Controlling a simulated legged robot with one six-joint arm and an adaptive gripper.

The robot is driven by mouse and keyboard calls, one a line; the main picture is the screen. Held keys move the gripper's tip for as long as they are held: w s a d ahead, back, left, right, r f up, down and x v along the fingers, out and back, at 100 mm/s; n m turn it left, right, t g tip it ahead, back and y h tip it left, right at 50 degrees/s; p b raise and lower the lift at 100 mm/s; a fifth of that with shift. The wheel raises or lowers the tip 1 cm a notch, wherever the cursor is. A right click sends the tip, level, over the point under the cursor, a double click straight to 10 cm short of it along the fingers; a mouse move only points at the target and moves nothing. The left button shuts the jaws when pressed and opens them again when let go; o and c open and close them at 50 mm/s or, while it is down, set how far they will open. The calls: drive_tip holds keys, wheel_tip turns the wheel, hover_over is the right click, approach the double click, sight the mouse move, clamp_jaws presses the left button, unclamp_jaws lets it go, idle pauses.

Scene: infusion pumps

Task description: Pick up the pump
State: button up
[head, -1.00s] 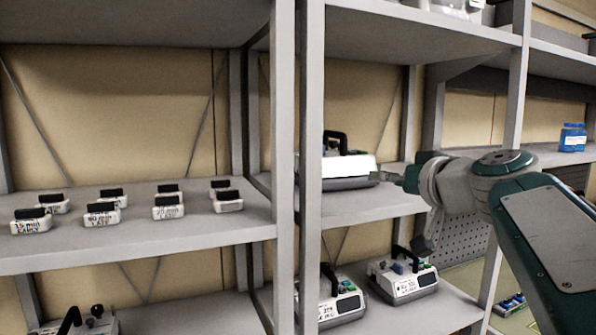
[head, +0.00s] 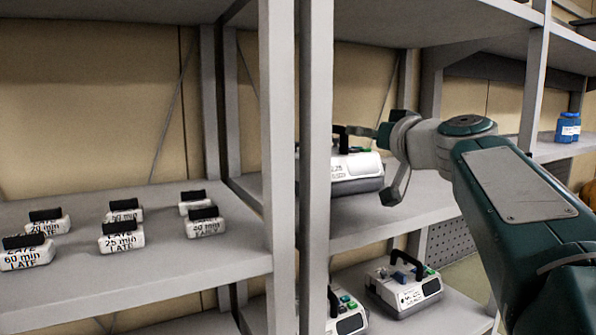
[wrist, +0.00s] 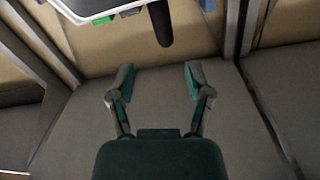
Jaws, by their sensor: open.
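A white and grey pump (head: 352,172) with a black handle stands on the middle shelf (head: 385,218), partly hidden by a shelf post. My gripper (head: 366,131) is at the pump's upper right in the head view, overlapping the handle's outline. In the wrist view my gripper (wrist: 159,74) has its two fingers well apart with nothing between them. Part of a pump (wrist: 88,8) shows at the top edge there, with a dark handle-like bar (wrist: 160,24) just beyond the fingertips. I cannot tell whether a finger touches the handle.
Two more pumps stand on the lower shelf, one at right (head: 403,288) and one partly hidden (head: 346,312). Several small labelled blocks (head: 121,236) sit on the left shelf. An upright post (head: 316,150) stands left of the pump. A blue jar (head: 567,127) is far right.

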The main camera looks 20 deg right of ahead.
sight(335, 128)
drive_tip(key=w, duration=0.1)
drive_tip(key=w+a, duration=0.1)
drive_tip(key=w, duration=0.2)
drive_tip(key=shift+w+a, duration=0.1)
drive_tip(key=shift+a, duration=0.15)
drive_tip(key=w, duration=0.5)
drive_tip(key=shift+a, duration=0.3)
drive_tip(key=shift+s, duration=0.1)
clamp_jaws()
drive_tip(key=shift+r, duration=0.15)
